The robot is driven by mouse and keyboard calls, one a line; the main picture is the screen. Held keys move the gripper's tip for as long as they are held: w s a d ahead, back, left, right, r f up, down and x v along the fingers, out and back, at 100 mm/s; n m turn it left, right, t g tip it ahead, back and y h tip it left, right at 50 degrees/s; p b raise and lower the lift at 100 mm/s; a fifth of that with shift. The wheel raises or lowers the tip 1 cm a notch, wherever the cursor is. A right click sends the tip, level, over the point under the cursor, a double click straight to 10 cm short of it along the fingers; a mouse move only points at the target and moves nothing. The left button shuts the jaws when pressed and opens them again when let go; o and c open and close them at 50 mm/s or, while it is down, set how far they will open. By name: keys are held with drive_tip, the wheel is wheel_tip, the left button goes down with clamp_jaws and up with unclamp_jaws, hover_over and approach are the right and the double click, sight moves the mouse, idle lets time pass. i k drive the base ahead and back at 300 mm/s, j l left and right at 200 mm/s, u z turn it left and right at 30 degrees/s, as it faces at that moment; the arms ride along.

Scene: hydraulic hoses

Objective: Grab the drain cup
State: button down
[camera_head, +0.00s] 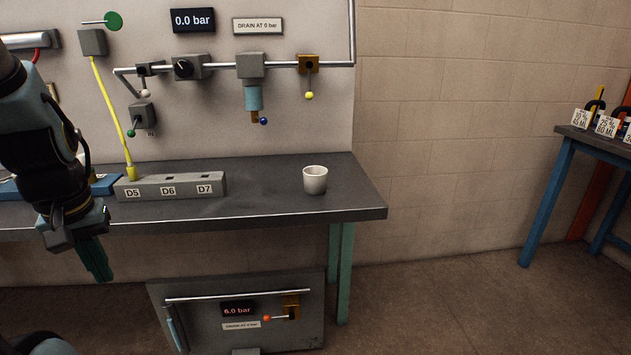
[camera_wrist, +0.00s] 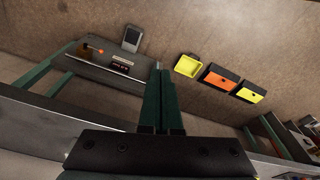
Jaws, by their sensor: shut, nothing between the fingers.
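The drain cup (camera_head: 315,180) is a small white cup standing upright near the right end of the grey workbench (camera_head: 270,208) in the head view. My gripper (camera_head: 97,262) has green fingers and hangs in front of the bench's left part, well to the left of the cup. In the wrist view, my gripper's fingers (camera_wrist: 164,100) are together with nothing between them. The cup does not show in the wrist view.
A grey block (camera_head: 170,187) labelled D5, D6 and D7 lies between my gripper and the cup. A pipe with valves and a filter bowl (camera_head: 253,97) runs along the wall panel above. A panel reading 6.0 bar (camera_head: 240,310) stands below the bench. The bench around the cup is clear.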

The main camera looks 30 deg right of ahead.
sight(315, 180)
drive_tip(key=k+l, duration=0.1)
drive_tip(key=l, duration=1)
drive_tip(key=k+l+u, duration=0.15)
drive_tip(key=l, duration=0.3)
drive_tip(key=k+l+u, duration=0.2)
drive_tip(key=l, duration=0.25)
drive_tip(key=l+u, duration=0.15)
drive_tip(key=l, duration=0.25)
drive_tip(key=k+l+u, duration=0.2)
drive_tip(key=l, duration=0.2)
drive_tip(key=u, duration=0.95)
drive_tip(key=k+j, duration=0.05)
